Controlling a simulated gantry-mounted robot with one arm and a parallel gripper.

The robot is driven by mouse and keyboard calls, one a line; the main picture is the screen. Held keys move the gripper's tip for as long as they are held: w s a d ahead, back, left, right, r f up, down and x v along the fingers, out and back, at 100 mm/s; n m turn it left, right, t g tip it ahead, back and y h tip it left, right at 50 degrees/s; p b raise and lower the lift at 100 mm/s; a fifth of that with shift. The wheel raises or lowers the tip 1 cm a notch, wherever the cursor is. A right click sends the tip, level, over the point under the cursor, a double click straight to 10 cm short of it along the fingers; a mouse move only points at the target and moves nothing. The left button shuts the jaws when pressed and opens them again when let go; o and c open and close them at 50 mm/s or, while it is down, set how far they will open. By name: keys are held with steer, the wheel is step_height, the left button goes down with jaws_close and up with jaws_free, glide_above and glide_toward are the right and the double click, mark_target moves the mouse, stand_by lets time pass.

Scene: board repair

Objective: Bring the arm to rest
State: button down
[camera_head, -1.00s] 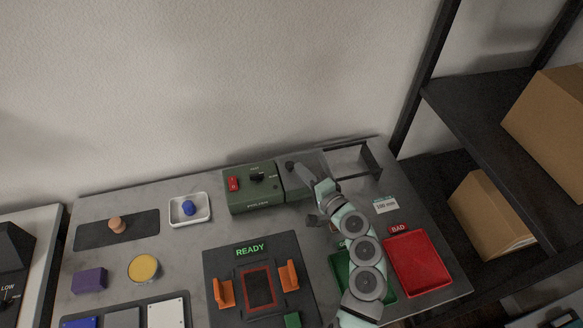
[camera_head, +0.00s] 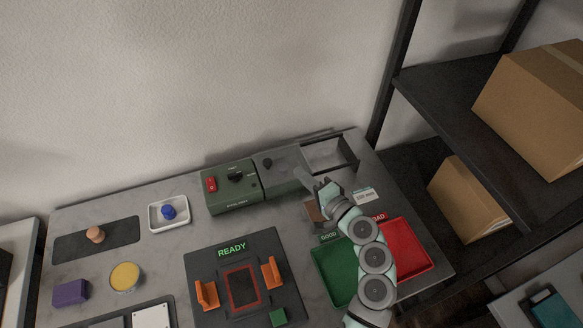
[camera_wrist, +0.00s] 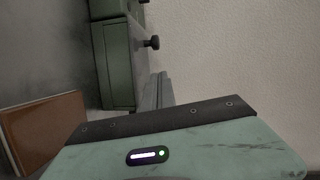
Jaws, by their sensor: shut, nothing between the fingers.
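My gripper (camera_head: 308,180) is in the head view, just right of the green and grey machine (camera_head: 232,208) at the back of the bench. Its fingers are shut with nothing held. In the wrist view, the closed grey fingers (camera_wrist: 158,92) show in front of the machine's green side (camera_wrist: 118,65) and a dark knob (camera_wrist: 152,43). My arm reaches up from the lower right, passing over part of the green GOOD tray (camera_head: 333,275) and red BAD tray (camera_head: 407,252).
A brown piece (camera_head: 314,211) lies close to my gripper. An open dark frame (camera_head: 350,150) stands behind it. The fixture (camera_head: 285,300) under a READY sign has orange clamps. A dark shelf (camera_head: 420,90) with cardboard boxes (camera_head: 535,95) stands to the right. A white dish (camera_head: 155,222) holds a blue knob.

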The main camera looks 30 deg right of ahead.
steer(key=s, duration=0.6)
steer(key=shift+r, duration=0.45)
